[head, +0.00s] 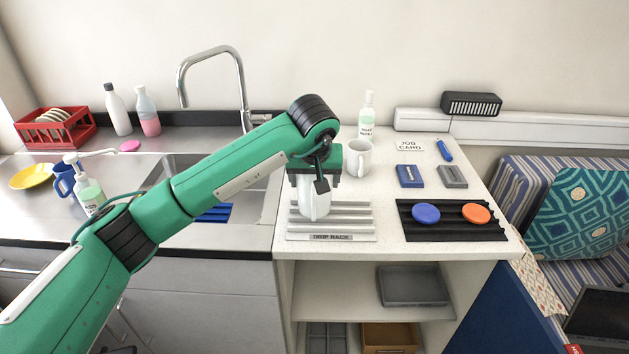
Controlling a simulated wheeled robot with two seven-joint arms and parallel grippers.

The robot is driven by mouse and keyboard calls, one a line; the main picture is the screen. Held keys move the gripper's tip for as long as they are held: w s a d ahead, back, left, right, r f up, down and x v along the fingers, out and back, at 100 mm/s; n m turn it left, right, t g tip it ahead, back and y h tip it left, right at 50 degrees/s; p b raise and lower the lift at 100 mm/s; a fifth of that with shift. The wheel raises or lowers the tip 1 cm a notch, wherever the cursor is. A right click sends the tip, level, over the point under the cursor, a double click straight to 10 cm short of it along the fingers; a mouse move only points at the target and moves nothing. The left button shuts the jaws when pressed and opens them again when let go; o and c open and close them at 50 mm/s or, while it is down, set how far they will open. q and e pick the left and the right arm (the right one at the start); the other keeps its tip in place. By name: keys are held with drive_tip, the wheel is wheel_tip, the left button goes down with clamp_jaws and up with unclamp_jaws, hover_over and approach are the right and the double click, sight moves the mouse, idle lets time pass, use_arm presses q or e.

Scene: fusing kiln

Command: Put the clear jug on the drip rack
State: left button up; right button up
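The pale, whitish jug (315,204) is upright over the ribs of the drip rack (362,237), a light ribbed tray with a front label. Its base looks to be on the ribs, but a small gap cannot be ruled out. My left gripper (318,186) points down at the jug's top and hides its rim. Its fingertips are not clear enough to show whether they close on the jug. My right gripper is not in view.
A white mug (358,158) stands close behind the rack. A black ribbed mat (452,231) with blue and orange discs lies to the right. Blue (410,176) and grey (452,176) blocks and a soap bottle (367,117) stand farther back. The sink is left.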

use_arm(q)
drive_tip(key=shift+f, duration=0.5)
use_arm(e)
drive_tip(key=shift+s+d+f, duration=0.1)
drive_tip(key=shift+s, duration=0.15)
use_arm(q)
drive_tip(key=shift+f, duration=0.15)
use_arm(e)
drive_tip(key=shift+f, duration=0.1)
use_arm(q)
drive_tip(key=o, duration=1)
drive_tip(key=shift+o, duration=0.2)
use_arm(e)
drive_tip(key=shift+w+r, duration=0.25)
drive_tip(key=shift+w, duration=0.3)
